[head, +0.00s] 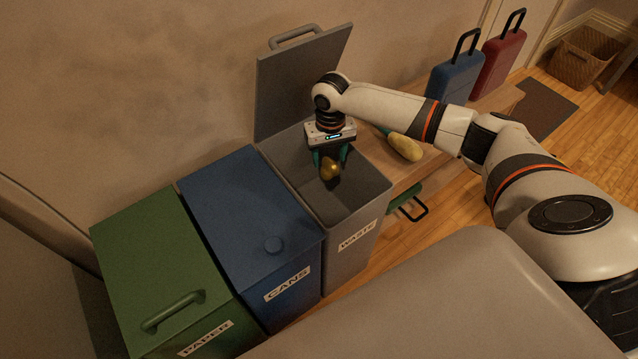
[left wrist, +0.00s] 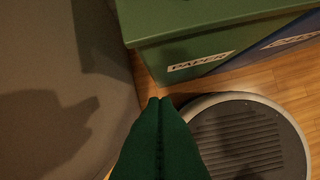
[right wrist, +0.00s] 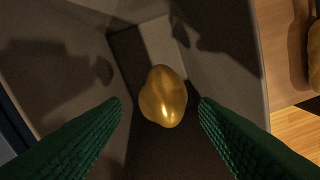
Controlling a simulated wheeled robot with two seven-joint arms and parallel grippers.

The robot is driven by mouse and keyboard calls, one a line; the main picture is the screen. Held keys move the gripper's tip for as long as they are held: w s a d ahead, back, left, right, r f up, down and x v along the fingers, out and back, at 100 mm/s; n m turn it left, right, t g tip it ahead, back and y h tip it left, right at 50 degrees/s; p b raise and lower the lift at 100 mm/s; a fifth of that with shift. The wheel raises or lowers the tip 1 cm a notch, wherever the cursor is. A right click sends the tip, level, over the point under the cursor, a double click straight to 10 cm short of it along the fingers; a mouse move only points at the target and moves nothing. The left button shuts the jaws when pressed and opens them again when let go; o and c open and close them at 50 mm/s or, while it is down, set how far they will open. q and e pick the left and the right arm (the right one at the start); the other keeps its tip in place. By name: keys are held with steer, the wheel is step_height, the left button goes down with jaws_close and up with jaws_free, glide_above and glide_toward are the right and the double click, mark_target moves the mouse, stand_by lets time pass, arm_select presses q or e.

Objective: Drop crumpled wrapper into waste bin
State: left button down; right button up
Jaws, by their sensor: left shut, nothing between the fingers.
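The waste bin (head: 352,250) is grey, labelled WASTE, with its lid (head: 300,80) raised against the wall. My right gripper (head: 331,165) points down over its opening. The crumpled wrapper (head: 330,170) is a shiny gold lump at the fingertips. In the right wrist view the wrapper (right wrist: 163,97) lies between and beyond the open green fingers, with a gap on each side, inside the bin's walls (right wrist: 225,50). Its height above the bin floor is hard to tell. My left gripper (left wrist: 160,102) is shut and empty, in front of the paper bin, in the left wrist view.
The closed blue cans bin (head: 250,220) and green paper bin (head: 165,270) stand left of the waste bin. A wooden bench (head: 445,155) on the right holds a yellowish lumpy object (head: 405,148), a blue suitcase (head: 457,78) and a red suitcase (head: 500,62).

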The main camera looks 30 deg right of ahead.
steer(key=shift+o, duration=1)
steer(key=shift+r, duration=0.25)
step_height(320, 180, up, 3)
steer(key=shift+f+p, duration=0.15)
steer(key=shift+p, duration=0.4)
arm_select(q)
steer(key=s+p+x, duration=0.1)
steer(key=p+x, duration=0.1)
steer(key=x, duration=0.7)
steer(key=shift+f+g, duration=0.25)
steer(key=shift+g, duration=0.05)
arm_select(e)
step_height(320, 180, up, 9)
arm_select(q)
steer(key=shift+s+d, duration=0.1)
arm_select(e)
steer(key=shift+f, duration=0.15)
